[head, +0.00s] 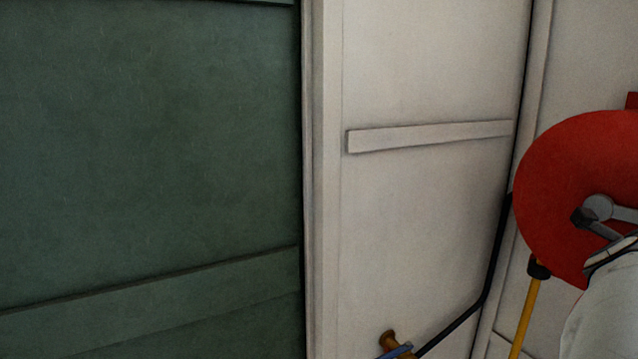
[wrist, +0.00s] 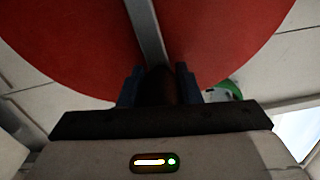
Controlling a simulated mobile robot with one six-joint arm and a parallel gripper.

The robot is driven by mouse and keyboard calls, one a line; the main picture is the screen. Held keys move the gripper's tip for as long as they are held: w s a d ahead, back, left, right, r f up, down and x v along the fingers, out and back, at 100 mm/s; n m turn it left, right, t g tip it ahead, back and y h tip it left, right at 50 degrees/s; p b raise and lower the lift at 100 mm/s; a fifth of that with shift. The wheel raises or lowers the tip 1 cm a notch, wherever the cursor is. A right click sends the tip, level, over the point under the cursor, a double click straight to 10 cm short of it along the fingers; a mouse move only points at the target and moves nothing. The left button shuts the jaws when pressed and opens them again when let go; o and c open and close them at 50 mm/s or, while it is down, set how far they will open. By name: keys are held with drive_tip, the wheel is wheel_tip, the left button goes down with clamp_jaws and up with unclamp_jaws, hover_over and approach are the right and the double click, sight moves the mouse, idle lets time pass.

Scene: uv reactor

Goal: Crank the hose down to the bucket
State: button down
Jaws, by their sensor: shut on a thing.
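A red reel disc (head: 560,190) is at the right edge of the head view and fills the top of the wrist view (wrist: 90,40). A grey crank arm (wrist: 150,30) crosses it; its grey hub (head: 598,207) shows in the head view. My gripper (wrist: 160,78) is shut on the dark crank handle (wrist: 159,92), with one blue finger on each side. A yellow length with a black fitting (head: 526,308), which looks like the hose, hangs down left of my white arm. Its lower end is out of frame. I cannot make out a bucket.
A black pipe (head: 494,265) runs down the pale wall to a brass valve with a blue handle (head: 395,345). A green panel (head: 150,140) fills the left. A green object (wrist: 226,91) shows partly behind the right finger in the wrist view.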

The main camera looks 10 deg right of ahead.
drive_tip(key=shift+r, duration=0.25)
drive_tip(key=c, duration=1.4)
unclamp_jaws()
drive_tip(key=o, duration=0.3)
drive_tip(key=shift+f, duration=0.1)
drive_tip(key=shift+o, duration=0.2)
